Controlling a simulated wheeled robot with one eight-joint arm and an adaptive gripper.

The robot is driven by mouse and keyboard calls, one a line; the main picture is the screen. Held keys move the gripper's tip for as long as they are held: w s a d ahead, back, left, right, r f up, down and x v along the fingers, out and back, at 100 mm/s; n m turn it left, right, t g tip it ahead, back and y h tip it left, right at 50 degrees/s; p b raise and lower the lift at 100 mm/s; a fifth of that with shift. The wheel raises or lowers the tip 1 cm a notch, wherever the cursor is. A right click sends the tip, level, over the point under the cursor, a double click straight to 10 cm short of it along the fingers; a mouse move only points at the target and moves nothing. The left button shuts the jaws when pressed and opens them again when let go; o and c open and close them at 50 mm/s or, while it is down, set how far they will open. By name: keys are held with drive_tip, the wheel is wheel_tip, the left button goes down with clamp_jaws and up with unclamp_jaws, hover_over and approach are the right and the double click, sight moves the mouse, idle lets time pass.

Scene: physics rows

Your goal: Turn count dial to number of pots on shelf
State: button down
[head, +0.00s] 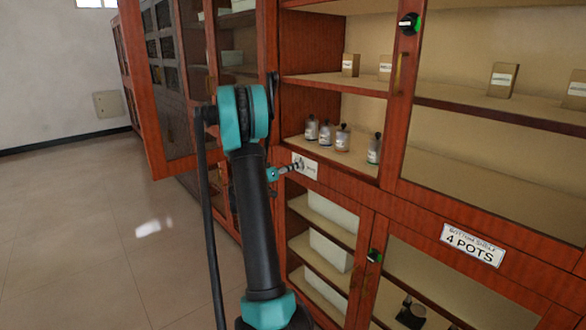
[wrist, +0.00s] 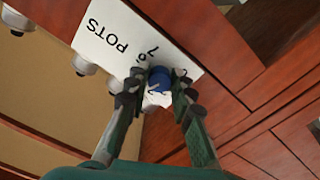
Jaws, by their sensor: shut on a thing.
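The blue count dial (wrist: 160,77) sits on a white card (wrist: 110,40) in the wrist view. The card reads "POTS" upside down, with small numerals beside the dial, partly covered. My gripper (wrist: 158,90) has a finger on each side of the dial and is shut on it. In the head view my gripper (head: 292,168) is at the card (head: 305,165) on the cabinet's red-brown rail. The dial's pointer setting cannot be read. Several small labelled pots (head: 342,138) with dark tops stand on the shelf (head: 355,160) just above the card.
A sign (head: 472,244) at lower right reads "BOTTOM SHELF 4 POTS". A glass door (head: 158,120) stands open left of my arm. Boxes (head: 502,80) stand on upper shelves, white bins (head: 330,250) below. A dark object (head: 410,313) sits low right. Floor at left is clear.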

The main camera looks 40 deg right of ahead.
drive_tip(key=c, duration=1.3)
unclamp_jaws()
drive_tip(key=s+a, duration=0.1)
drive_tip(key=a, duration=1.1)
